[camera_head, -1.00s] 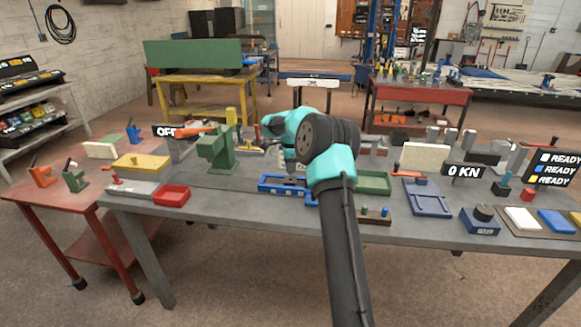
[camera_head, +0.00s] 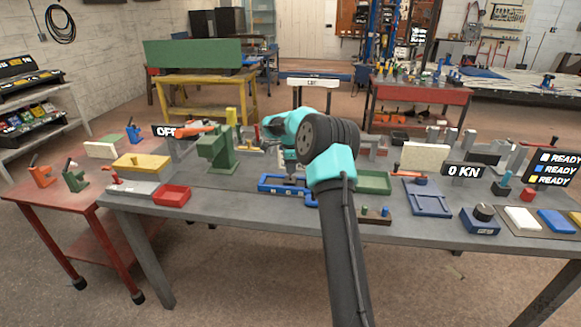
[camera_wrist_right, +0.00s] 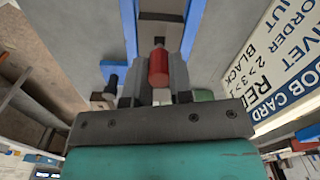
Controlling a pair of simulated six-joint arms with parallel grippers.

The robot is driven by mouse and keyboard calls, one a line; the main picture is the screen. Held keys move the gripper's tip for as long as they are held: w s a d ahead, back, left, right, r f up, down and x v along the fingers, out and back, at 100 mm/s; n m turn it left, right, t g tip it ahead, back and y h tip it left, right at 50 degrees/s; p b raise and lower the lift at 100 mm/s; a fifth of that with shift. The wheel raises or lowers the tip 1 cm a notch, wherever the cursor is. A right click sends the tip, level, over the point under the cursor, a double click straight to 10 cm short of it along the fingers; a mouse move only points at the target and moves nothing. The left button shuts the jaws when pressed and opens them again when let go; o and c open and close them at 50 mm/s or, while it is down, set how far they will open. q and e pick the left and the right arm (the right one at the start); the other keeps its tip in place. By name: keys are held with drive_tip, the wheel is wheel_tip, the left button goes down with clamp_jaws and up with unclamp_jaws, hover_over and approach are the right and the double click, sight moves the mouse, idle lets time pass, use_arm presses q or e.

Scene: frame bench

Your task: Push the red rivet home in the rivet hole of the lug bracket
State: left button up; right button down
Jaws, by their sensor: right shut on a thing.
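The red rivet (camera_wrist_right: 158,66) is held between the two grey fingers of my right gripper (camera_wrist_right: 157,82) in the right wrist view. In the head view my right gripper (camera_head: 290,177) points down over the blue fixture (camera_head: 268,187) near the table's front. The fixture's blue rails (camera_wrist_right: 193,28) run beyond the rivet in the wrist view, with a grey and brown part (camera_wrist_right: 161,16) between them that may be the lug bracket. I cannot make out the rivet hole or tell whether the rivet's tip is in it. My left gripper is not in view.
A green press (camera_head: 217,150) stands left of my gripper, with a red tray (camera_head: 172,195) further left. A green tray (camera_head: 374,182) and a blue tray (camera_head: 428,198) lie to the right. A job card (camera_wrist_right: 282,62) stands beside the gripper in the wrist view.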

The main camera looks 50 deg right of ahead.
drive_tip(key=shift+f, duration=1.3)
drive_tip(key=c, duration=0.9)
unclamp_jaws()
drive_tip(key=shift+r, duration=0.1)
wheel_tip(320, 180, up, 17)
drive_tip(key=shift+r, duration=0.1)
idle(0.6)
